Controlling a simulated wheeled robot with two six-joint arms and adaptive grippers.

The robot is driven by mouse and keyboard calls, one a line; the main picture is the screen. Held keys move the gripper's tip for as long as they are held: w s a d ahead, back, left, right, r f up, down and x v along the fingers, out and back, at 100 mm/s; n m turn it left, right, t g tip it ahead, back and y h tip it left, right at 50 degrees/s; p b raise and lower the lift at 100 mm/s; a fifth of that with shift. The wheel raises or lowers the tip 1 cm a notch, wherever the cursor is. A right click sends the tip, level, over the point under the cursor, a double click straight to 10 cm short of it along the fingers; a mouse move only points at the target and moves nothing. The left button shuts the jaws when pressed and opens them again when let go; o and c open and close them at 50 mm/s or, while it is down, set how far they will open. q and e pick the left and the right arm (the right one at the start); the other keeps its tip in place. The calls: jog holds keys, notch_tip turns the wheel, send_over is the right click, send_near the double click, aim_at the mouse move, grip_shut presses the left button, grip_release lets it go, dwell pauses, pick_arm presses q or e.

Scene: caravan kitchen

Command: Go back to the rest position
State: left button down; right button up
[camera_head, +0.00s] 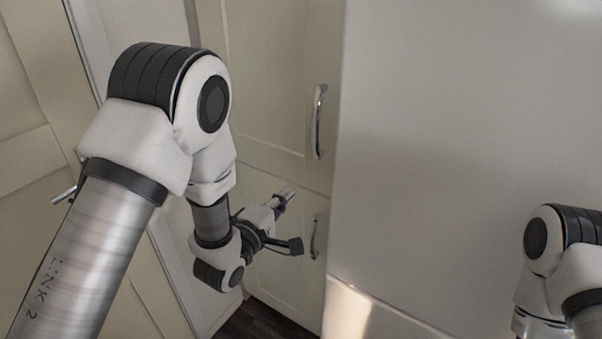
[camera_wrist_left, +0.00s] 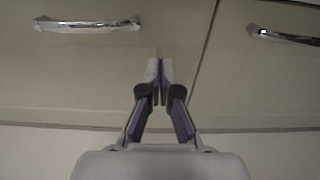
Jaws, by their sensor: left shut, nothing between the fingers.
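My left gripper (camera_head: 286,196) is in front of the cream cabinet doors in the head view, its fingers pointing up and right. In the left wrist view my left gripper (camera_wrist_left: 160,68) has its two fingertips together with nothing between them. It appears apart from both handles in that view. Part of my right arm shows at the right edge of the head view, but its gripper is out of frame.
A tall cabinet has an upper door with a chrome handle (camera_head: 319,122) and a lower door with a handle (camera_head: 314,237). A large pale panel (camera_head: 460,150) stands to the right. Another door with a lever handle (camera_head: 63,195) is at the left. Dark floor (camera_head: 262,325) shows below.

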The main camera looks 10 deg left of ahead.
pick_arm(q)
jog(key=s+a+f+g+y, duration=0.1)
jog(key=s+a+f+g, duration=0.15)
jog(key=s+f, duration=0.45)
jog(key=s+a+f+m+g+y, duration=0.1)
jog(key=s+f+g, duration=0.2)
jog(key=f, duration=0.7)
jog(key=s+a+f+g+y, duration=0.25)
jog(key=s+f, duration=0.25)
jog(key=f, duration=0.4)
jog(key=s+a+f+m+g, duration=0.1)
jog(key=s+f+m+g, duration=0.2)
jog(key=s+m, duration=0.3)
jog(key=s+a+f+m+g, duration=0.1)
jog(key=s+f+m+g, duration=0.2)
jog(key=s, duration=1)
jog(key=m+g, duration=0.3)
jog(key=m, duration=0.1)
jog(key=shift+s+a+f, duration=0.25)
jog(key=shift+s+f, duration=0.05)
jog(key=shift+s, duration=0.05)
jog(key=shift+y, duration=0.25)
